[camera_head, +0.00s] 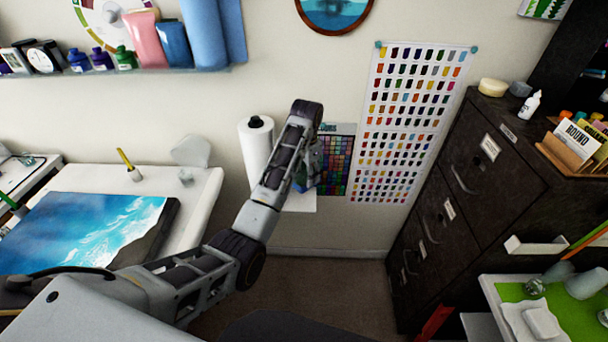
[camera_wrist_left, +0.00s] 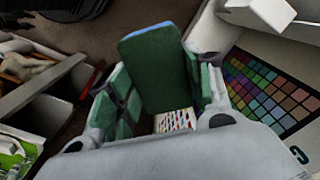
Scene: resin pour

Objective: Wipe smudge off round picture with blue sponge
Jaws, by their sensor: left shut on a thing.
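The round picture (camera_head: 333,10) hangs on the wall at the top edge of the head view. It has a brown frame and a blue scene, and its upper part is cut off. I cannot make out a smudge on the part that shows. My left gripper (camera_head: 308,168) is below the picture, in front of the wall, partly hidden by my own arm. In the left wrist view it is shut on the sponge (camera_wrist_left: 158,70), which shows a dark green face and a blue edge between the finger pads. My right gripper is not in view.
A colour chart (camera_head: 415,120) is on the wall right of my left gripper. A paper roll (camera_head: 257,145) stands to its left. A shelf (camera_head: 130,75) with bottles and rolls is at upper left. A dark cabinet (camera_head: 480,170) stands right. A seascape (camera_head: 85,230) lies on the left table.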

